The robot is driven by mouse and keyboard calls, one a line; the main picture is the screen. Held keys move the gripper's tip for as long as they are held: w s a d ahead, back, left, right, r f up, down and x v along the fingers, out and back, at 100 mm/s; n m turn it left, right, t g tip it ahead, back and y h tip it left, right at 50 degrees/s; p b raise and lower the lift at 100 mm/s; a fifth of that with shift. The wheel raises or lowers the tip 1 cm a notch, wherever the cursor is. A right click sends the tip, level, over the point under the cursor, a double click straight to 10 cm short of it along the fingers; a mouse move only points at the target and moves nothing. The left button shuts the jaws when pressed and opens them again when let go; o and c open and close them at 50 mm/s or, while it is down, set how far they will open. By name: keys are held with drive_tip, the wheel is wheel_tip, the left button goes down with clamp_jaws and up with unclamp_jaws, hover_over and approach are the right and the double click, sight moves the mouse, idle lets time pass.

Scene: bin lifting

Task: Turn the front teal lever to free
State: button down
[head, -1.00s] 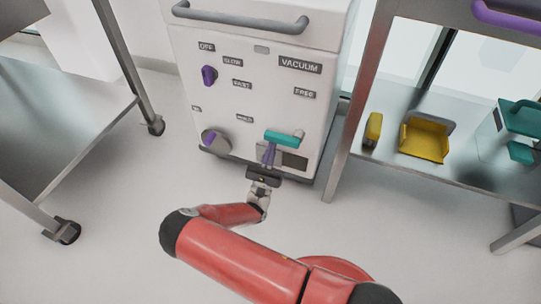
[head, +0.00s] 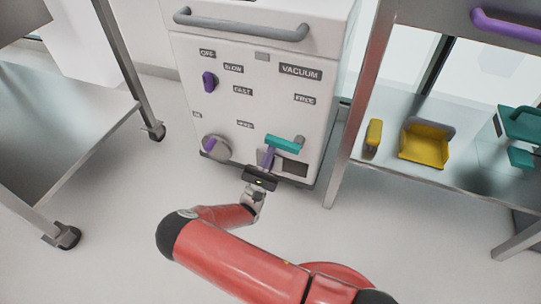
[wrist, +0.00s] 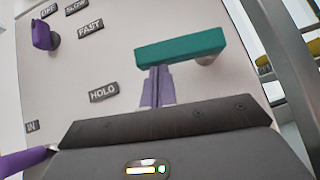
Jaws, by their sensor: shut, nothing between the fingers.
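The teal lever (head: 284,144) is a bar on the lower right of the white machine's front panel. It shows large in the wrist view (wrist: 180,47), its pivot behind its right end and its free end to the left. The HOLD label (wrist: 104,92) lies to the lower left of it; the FREE label (head: 305,99) is above and right of it. My gripper (head: 268,155) is shut and empty, its purple fingers together just below the lever's left part. They also show in the wrist view (wrist: 157,88). Whether they touch the bar is hard to tell.
A purple knob (head: 209,82) and a round dial with a purple handle (head: 214,147) sit left on the panel. A grey handle (head: 242,24) crosses the top. Metal tables stand on both sides; the right one holds yellow (head: 427,143) and teal parts.

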drive_tip(key=r+m+g+h, duration=0.1)
drive_tip(key=m+g+h, duration=0.1)
drive_tip(key=m, duration=0.1)
drive_tip(key=r+m+g+h, duration=0.1)
drive_tip(key=m+g+h, duration=0.1)
drive_tip(key=m, duration=0.1)
drive_tip(key=r+m+g+h, duration=0.1)
drive_tip(key=m, duration=0.2)
drive_tip(key=shift+w+a+r+g+h+p, duration=0.1)
drive_tip(key=shift+a+g+h+p, duration=0.25)
drive_tip(key=shift+g+h, duration=0.05)
wheel_tip(320, 180, up, 7)
drive_tip(key=m+g+y+p, duration=0.1)
drive_tip(key=m+g+p, duration=0.3)
drive_tip(key=m+g, duration=0.75)
hover_over(270, 144)
drive_tip(key=s+d, duration=0.2)
drive_tip(key=m+t, duration=0.2)
drive_tip(key=shift+s+d+r+m+g+y, duration=0.1)
drive_tip(key=shift+d+r+m+g+y, duration=0.05)
drive_tip(key=shift+d+m+g+y, duration=0.4)
drive_tip(key=shift+d, duration=0.1)
